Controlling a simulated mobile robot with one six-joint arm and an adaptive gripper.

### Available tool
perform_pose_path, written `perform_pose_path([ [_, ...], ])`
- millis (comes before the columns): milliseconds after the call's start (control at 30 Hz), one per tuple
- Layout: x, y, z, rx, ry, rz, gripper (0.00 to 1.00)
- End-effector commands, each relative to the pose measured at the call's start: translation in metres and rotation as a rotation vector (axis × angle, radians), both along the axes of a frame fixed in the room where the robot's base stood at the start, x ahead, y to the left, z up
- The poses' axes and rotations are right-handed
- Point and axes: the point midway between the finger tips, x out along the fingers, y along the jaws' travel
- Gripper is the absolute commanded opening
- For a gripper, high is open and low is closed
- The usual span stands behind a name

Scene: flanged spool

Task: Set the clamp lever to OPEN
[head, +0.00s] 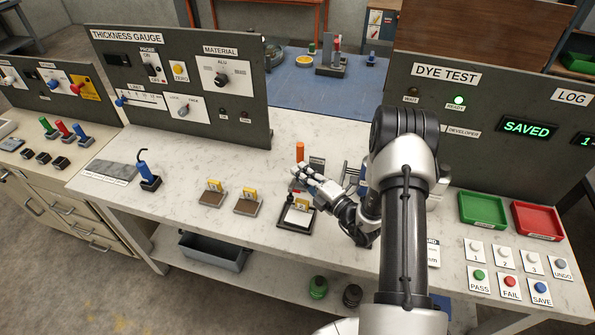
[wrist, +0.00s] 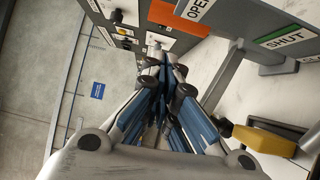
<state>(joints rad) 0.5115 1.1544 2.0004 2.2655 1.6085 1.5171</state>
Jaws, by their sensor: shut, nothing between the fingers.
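The clamp lever's orange handle (head: 300,151) stands upright at mid-bench, just behind my fingertips. In the wrist view an orange piece (wrist: 180,17), which looks like this handle, lies beside the OPEN label (wrist: 198,8). The green SHUT label (wrist: 285,38) is further right on a grey block. My gripper (head: 302,173) is shut and empty; its fingers also show in the wrist view (wrist: 161,52), close to the orange piece. I cannot tell whether they touch. The lever's pivot and the clamp's lower part are largely hidden by my gripper and arm.
A dark tray (head: 283,221) with a yellow-tagged piece lies in front of my gripper. Two yellow-tagged holders (head: 211,198) (head: 247,207) stand left of it. The dye test panel (head: 480,120), green bin (head: 482,211) and red bin (head: 537,221) are right. The bench's left middle is mostly clear.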

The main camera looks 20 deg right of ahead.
Motion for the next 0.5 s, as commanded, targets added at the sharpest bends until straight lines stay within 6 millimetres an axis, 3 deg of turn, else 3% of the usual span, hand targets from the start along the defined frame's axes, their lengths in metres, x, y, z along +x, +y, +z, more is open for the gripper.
perform_pose_path([
  [200, -0.050, -0.021, 0.001, 0.002, 0.003, -0.007, 0.00],
  [500, -0.088, -0.034, 0.001, 0.001, 0.001, -0.002, 0.00],
])
